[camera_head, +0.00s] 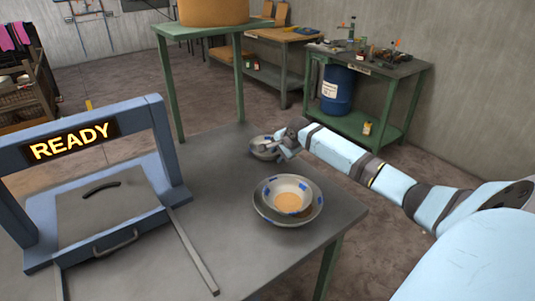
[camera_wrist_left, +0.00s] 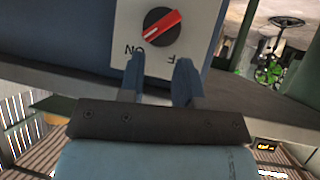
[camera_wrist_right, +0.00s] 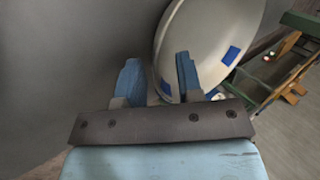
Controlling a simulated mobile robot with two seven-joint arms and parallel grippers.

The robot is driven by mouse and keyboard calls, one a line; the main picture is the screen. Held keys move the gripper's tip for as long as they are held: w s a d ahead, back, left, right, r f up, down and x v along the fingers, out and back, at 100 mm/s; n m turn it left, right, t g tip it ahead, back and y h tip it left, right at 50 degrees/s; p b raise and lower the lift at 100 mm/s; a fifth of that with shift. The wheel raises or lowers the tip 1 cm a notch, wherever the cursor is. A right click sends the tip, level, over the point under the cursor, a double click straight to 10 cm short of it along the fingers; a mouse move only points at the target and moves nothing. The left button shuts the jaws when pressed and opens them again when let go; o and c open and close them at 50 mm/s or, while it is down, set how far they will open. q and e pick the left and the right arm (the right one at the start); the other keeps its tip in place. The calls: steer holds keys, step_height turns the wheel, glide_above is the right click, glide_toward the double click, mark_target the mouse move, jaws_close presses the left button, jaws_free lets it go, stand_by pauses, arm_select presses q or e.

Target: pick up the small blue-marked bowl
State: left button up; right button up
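A small pale bowl with blue marks (camera_head: 262,146) sits on the table's far side, partly hidden by my right gripper (camera_head: 286,146). In the right wrist view, a pale bowl with blue squares (camera_wrist_right: 208,40) fills the upper middle. My right gripper there (camera_wrist_right: 160,75) is open. The bowl's left rim shows between its fingers, and the right finger overlaps the bowl; I cannot tell whether they touch. A second blue-marked bowl (camera_head: 288,184) with a tan inside stands in a wider dish nearer the front. My left gripper (camera_wrist_left: 156,75) is open and empty below a red knob.
The grey table (camera_head: 225,205) has bare room left of the bowls. A blue frame with a READY sign (camera_head: 72,141) stands at left, with a flat rail in front. The red knob (camera_wrist_left: 162,27) is on a white ON/OFF panel. A green stand (camera_head: 215,28) rises behind.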

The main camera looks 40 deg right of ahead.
arm_select(q)
steer(key=shift+r, duration=0.15)
arm_select(e)
jaws_close()
steer(key=shift+r, duration=0.1)
arm_select(q)
steer(key=p, duration=0.2)
steer(key=shift+s+r+p, duration=0.15)
steer(key=shift+r+p, duration=0.25)
arm_select(e)
step_height(320, 180, up, 20)
